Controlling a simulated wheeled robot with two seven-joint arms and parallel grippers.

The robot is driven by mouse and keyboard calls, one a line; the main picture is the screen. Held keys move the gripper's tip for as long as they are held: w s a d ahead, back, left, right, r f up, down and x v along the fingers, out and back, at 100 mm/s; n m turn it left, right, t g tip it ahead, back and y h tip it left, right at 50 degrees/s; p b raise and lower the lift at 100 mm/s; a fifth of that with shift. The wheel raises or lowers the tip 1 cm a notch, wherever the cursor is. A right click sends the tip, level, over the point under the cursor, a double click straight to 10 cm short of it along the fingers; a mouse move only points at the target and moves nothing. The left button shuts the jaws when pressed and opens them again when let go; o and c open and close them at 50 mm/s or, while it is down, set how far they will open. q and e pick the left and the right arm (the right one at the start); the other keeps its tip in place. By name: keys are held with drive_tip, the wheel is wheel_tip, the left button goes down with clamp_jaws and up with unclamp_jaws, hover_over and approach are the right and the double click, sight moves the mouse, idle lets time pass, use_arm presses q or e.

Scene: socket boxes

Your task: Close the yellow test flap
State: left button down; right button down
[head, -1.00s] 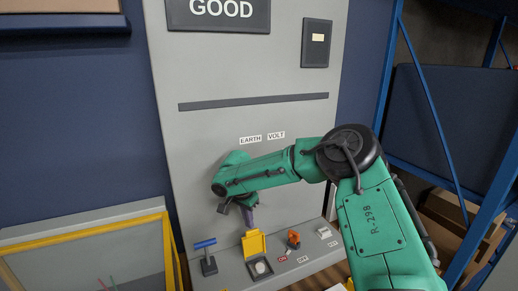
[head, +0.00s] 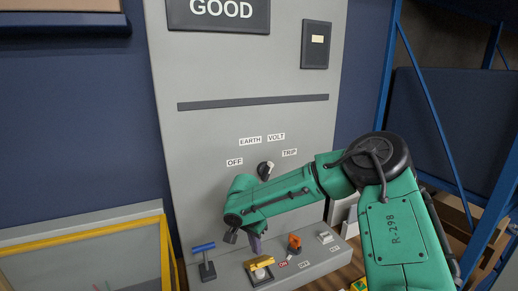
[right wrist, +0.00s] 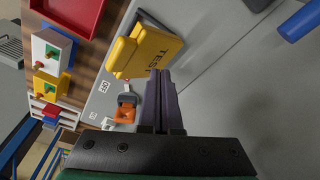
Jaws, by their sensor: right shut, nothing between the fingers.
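The yellow test flap (head: 260,263) is on the grey ledge at the foot of the panel. It is tilted down over its dark socket box, with a pale part showing under it, so it looks partly lowered. The right wrist view shows the flap (right wrist: 150,50) with "TEST" lettering. My right gripper (head: 255,243) is shut and empty, just above and behind the flap. In the right wrist view its purple fingertips (right wrist: 160,74) are at the flap's edge; I cannot tell if they touch. My left gripper is not in view.
A blue-handled lever (head: 204,260) stands left of the flap. An orange switch (head: 294,243) and a white switch (head: 326,237) stand to the right. A rotary knob (head: 265,170) is on the panel above. A yellow-framed case (head: 90,233) is at left.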

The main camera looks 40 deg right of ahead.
sight(260, 260)
drive_tip(key=shift+s+a, duration=0.2)
drive_tip(key=shift+s+a+r, duration=0.1)
drive_tip(key=shift+s+r, duration=0.15)
drive_tip(key=shift+r, duration=0.1)
drive_tip(key=shift+s+f, duration=0.2)
drive_tip(key=shift+f, duration=0.3)
drive_tip(key=shift+s+a+f+b, duration=0.3)
drive_tip(key=shift+s+f+b, duration=0.25)
drive_tip(key=shift+s, duration=0.25)
wheel_tip(260, 260, up, 7)
drive_tip(key=p, duration=0.6)
drive_tip(key=shift+r, duration=0.2)
drive_tip(key=shift+f, duration=0.2)
